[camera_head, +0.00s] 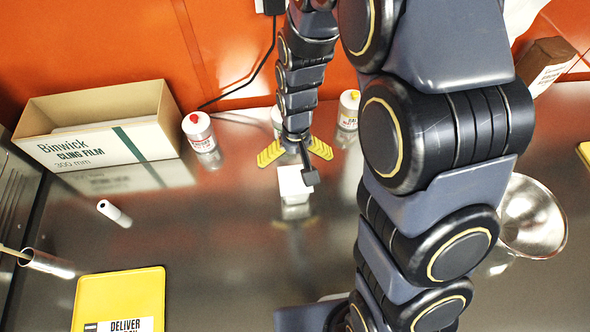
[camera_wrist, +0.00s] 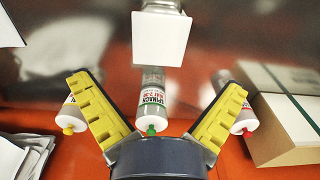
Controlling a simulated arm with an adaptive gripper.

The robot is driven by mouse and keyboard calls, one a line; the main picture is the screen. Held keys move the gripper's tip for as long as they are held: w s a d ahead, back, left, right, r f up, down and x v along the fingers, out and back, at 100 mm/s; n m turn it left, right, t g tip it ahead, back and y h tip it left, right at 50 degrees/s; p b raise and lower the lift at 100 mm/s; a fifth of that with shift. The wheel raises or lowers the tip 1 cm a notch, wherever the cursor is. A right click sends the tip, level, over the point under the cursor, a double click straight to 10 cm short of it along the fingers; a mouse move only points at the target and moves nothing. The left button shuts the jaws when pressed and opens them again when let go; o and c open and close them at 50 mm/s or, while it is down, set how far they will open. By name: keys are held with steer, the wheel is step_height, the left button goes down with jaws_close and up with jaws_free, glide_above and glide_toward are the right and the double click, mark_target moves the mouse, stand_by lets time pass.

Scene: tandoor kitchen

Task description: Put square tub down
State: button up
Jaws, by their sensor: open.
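The square tub (camera_head: 295,180) is small and white and sits on the steel counter, with its reflection just below it. It also shows in the wrist view (camera_wrist: 160,38) at the top middle, its flat square face toward the camera. My gripper (camera_head: 295,150) is just behind the tub, its yellow-padded fingers spread wide. In the wrist view my gripper (camera_wrist: 160,85) is open with nothing between its pads, and the tub is beyond the fingertips, apart from them.
A Binwick cling film box (camera_head: 100,130) stands at the back left. A red-capped bottle (camera_head: 197,128) and a yellow-capped bottle (camera_head: 348,108) flank my gripper; a green-capped spinach bottle (camera_wrist: 152,100) is between its fingers' bases. A metal bowl (camera_head: 535,215) is at right, a yellow board (camera_head: 120,292) front left.

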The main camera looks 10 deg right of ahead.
steer(key=s+d+r+g, duration=0.1)
steer(key=s+d+r, duration=0.1)
steer(key=s+r, duration=0.6)
steer(key=s+d+r, duration=0.3)
steer(key=s+r, duration=0.6)
steer(key=s, duration=0.3)
steer(key=shift+s+r+g, duration=0.15)
steer(key=shift+s+g, duration=0.2)
steer(key=shift+g, duration=0.05)
